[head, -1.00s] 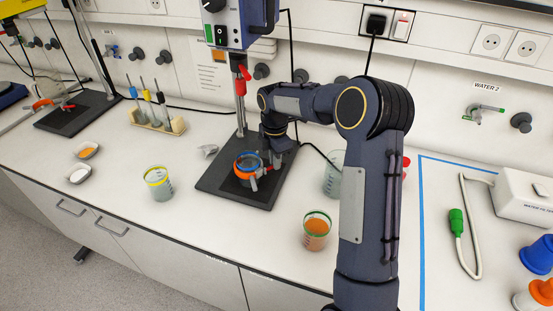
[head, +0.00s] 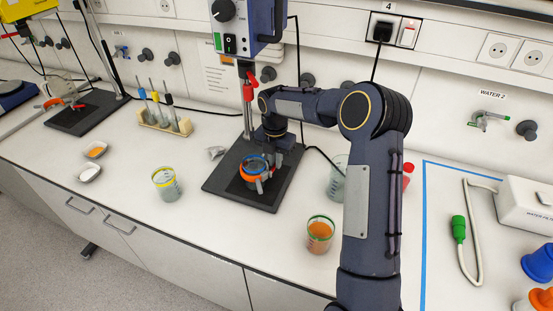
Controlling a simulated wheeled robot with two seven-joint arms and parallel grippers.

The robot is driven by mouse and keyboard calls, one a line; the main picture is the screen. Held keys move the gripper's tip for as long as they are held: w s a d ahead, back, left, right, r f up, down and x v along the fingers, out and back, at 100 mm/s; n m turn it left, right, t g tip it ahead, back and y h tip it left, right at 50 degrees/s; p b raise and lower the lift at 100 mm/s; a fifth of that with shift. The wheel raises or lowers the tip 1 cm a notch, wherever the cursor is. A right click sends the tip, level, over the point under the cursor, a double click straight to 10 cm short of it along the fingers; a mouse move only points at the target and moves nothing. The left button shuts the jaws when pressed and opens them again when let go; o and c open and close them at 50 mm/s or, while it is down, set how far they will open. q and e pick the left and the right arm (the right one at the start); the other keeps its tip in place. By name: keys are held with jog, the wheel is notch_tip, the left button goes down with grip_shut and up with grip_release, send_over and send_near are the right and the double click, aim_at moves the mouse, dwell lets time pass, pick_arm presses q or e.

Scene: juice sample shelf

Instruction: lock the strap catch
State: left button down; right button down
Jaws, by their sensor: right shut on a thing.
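My right gripper (head: 271,168) reaches down from the right and is shut at the beaker's right side, on what looks like the strap catch. The fingertips are small and partly hidden, so whether the catch is locked cannot be told. My left gripper is not in view.
A stirrer motor (head: 246,22) hangs above the plate. A yellow-rimmed beaker (head: 166,184) stands left, a green-rimmed beaker with orange liquid (head: 319,236) right front. A tube rack (head: 165,124) is behind left.

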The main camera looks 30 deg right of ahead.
jog(key=shift+w+a+r, duration=0.1)
jog(key=shift+w+r, duration=0.1)
jog(key=shift+w, duration=0.05)
jog(key=c, duration=1.5)
grip_release()
jog(key=shift+s+f, duration=0.1)
jog(key=shift+a, duration=0.1)
